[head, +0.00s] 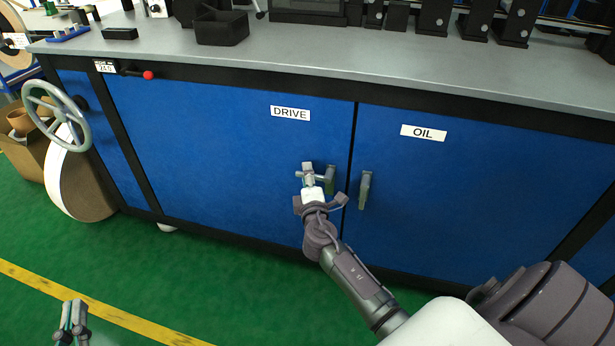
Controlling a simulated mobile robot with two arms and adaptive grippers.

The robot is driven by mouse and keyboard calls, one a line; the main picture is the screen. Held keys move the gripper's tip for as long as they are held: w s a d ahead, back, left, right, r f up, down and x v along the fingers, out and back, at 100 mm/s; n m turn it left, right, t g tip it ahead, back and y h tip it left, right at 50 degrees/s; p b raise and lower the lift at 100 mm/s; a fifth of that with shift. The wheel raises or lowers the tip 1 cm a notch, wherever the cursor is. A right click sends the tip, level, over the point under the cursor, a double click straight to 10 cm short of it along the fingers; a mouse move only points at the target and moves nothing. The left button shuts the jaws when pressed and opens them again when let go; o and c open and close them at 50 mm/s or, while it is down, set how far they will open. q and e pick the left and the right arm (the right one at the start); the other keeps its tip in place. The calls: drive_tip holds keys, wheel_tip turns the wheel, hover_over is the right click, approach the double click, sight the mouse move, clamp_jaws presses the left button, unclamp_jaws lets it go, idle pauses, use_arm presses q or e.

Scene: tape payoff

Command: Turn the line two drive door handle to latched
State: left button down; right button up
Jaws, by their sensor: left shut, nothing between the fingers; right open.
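The DRIVE door (220,150) is a blue cabinet panel with a white DRIVE label (290,113). Its small grey-green handle (331,178) sits near the door's right edge and looks about upright; its lower part is partly hidden by my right gripper. My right gripper (311,172) is open at the handle, its fingers just left of it and in front of it. I cannot tell whether it touches the handle. My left gripper (72,318) is shut and empty, low at the bottom left over the green floor, away from the cabinet.
The OIL door (470,200) with its own upright handle (365,190) is close on the right. A grey handwheel (57,115) and a red-knobbed lever (147,75) stick out at the left. The grey worktop (330,60) overhangs the doors. The green floor in front is clear.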

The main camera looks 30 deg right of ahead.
drive_tip(key=shift+w+d, duration=0.1)
drive_tip(key=shift+w, duration=0.1)
clamp_jaws()
idle(0.4)
